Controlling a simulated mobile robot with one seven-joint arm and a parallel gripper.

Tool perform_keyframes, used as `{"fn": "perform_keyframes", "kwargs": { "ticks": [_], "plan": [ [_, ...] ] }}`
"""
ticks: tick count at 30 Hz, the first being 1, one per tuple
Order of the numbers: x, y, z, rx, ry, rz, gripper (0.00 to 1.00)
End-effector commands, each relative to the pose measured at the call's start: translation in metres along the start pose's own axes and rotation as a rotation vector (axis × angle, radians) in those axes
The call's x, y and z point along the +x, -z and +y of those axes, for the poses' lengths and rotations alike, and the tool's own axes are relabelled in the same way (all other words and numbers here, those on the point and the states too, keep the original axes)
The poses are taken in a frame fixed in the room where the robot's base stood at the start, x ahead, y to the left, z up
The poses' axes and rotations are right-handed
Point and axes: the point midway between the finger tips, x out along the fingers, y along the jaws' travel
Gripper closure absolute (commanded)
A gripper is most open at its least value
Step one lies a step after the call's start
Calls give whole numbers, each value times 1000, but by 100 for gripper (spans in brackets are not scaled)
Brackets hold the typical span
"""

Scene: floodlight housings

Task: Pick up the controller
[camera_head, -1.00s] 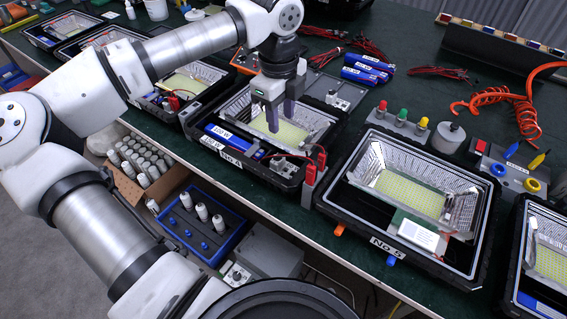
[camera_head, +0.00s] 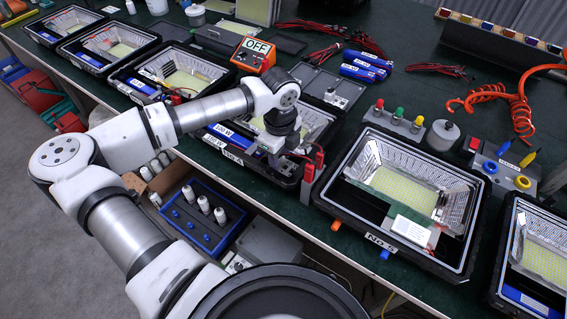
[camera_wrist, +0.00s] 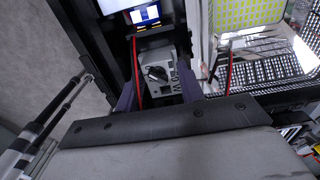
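The controller (camera_wrist: 160,74) is a small light grey box with a black knob. In the wrist view it sits inside the black floodlight housing, close to the frame wall, with red wires beside it. My gripper (camera_wrist: 158,92) is open, its two dark purple fingers apart, one towards each side of the controller. Whether they touch it I cannot tell. In the head view my gripper (camera_head: 276,152) is low over the front right corner of the No 4 housing (camera_head: 248,168) and mostly hides the controller and fingertips.
A blue battery pack (camera_head: 219,131) lies left of my gripper in the same housing. Red connectors (camera_head: 308,171) stand at its right edge. The No 5 housing (camera_head: 377,240) is to the right. A grey box with a knob (camera_head: 334,96) sits behind. Red wires lie near the controller.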

Motion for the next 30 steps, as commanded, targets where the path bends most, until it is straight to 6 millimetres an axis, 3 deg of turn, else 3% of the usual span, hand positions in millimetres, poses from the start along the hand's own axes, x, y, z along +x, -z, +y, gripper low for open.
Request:
{"fn": "perform_keyframes", "kwargs": {
  "ticks": [8, 15, 24, 30],
  "plan": [
    [5, 0, 0, 1, 2, -1, 62],
    [5, 0, 0, 1, 2, -1, 88],
    [2, 0, 0, 0, 2, -1, 88],
    [-17, -1, 0, 0, 3, -3, 88]
  ]
}}
